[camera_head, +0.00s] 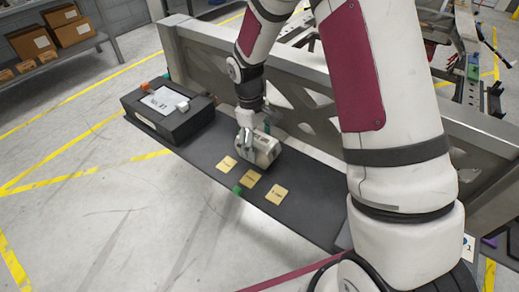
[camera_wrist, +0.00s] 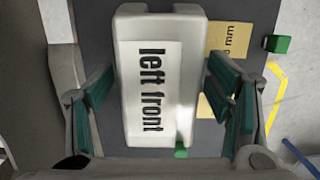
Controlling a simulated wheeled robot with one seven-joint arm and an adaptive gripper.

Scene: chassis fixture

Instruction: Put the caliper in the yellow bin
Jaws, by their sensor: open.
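The caliper appears to be the light grey block (camera_head: 263,149) on the dark shelf in the head view. In the wrist view the caliper (camera_wrist: 150,95) carries a white label reading "left front". My gripper (camera_head: 246,136) is over the block. In the wrist view my gripper (camera_wrist: 160,85) is open, with one green-padded finger on each side of the block and visible gaps on both sides. The block's underside is hidden. I see no yellow bin in either view.
The narrow dark shelf (camera_head: 310,204) runs along a grey metal frame (camera_head: 200,52). Yellow cards (camera_head: 250,179) and a green cube (camera_head: 238,189) lie in front of the block. A black box (camera_head: 168,118) with a paper stands at left. The floor at left is clear.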

